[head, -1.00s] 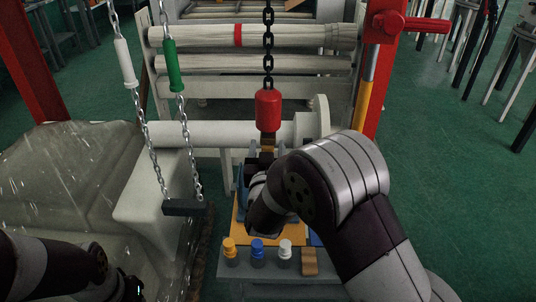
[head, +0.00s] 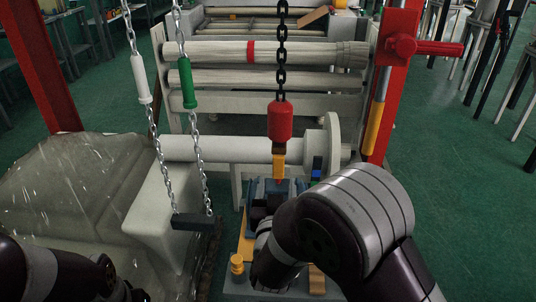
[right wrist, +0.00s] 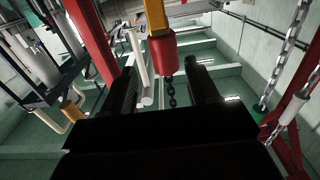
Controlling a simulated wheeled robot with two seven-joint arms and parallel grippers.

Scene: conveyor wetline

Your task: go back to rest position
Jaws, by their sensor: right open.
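My right gripper (head: 265,203) is low over the blue-grey fixture at the centre, below the hanging red weight (head: 280,121), its fingers partly hidden by my own wrist. In the right wrist view its two black fingers (right wrist: 164,82) stand apart with nothing held between them. The red weight (right wrist: 163,52) and its chain show beyond the fingers there. My left arm enters at the lower left of the head view; its gripper is not visible.
A yellow-brown block (head: 280,160) hangs under the red weight. A black bar (head: 194,221) hangs on two chains at left. A yellow knob (head: 237,265) stands on the front ledge. A red post (head: 395,80) with a handle stands right.

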